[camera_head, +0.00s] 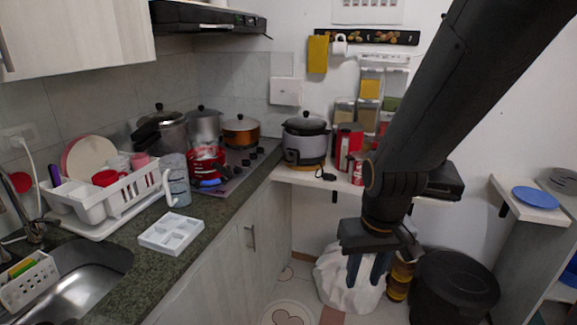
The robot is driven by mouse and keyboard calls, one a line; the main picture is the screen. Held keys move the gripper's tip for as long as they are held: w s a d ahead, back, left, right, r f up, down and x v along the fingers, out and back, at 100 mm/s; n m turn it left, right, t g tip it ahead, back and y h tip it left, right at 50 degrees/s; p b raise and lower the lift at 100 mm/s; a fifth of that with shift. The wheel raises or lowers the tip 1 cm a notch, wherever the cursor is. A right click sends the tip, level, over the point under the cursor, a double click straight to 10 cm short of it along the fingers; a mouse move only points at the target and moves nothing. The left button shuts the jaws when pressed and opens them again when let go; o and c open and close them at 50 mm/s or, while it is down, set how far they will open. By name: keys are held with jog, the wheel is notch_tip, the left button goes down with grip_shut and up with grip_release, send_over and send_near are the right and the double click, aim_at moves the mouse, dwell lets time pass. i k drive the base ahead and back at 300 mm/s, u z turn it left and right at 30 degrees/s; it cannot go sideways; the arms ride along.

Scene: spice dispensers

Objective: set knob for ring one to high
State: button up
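A dark cooktop (233,176) is set in the counter at the middle left, with several small black knobs (245,162) along its right side. The knobs are too small to read their settings, and I cannot tell which one belongs to ring one. A red pot (207,158) stands on the front of the cooktop, with a blue item (210,183) at its near side. My gripper (367,275) hangs at the lower right, pointing down, away from the cooktop. Its two dark fingers are apart, with nothing visible between them.
Several pots, including an orange-brown one (240,130), crowd the back of the cooktop. A rice cooker (305,143) stands on the shelf to its right. A dish rack (110,200) and white tray (171,233) occupy the left counter. A white bag (335,280) and black bin (452,285) stand below.

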aim_at(237, 171)
jog(key=z, duration=0.75)
jog(key=i, duration=0.75)
jog(key=u, duration=1.05)
jog(key=i, duration=0.6)
jog(key=u, duration=0.7)
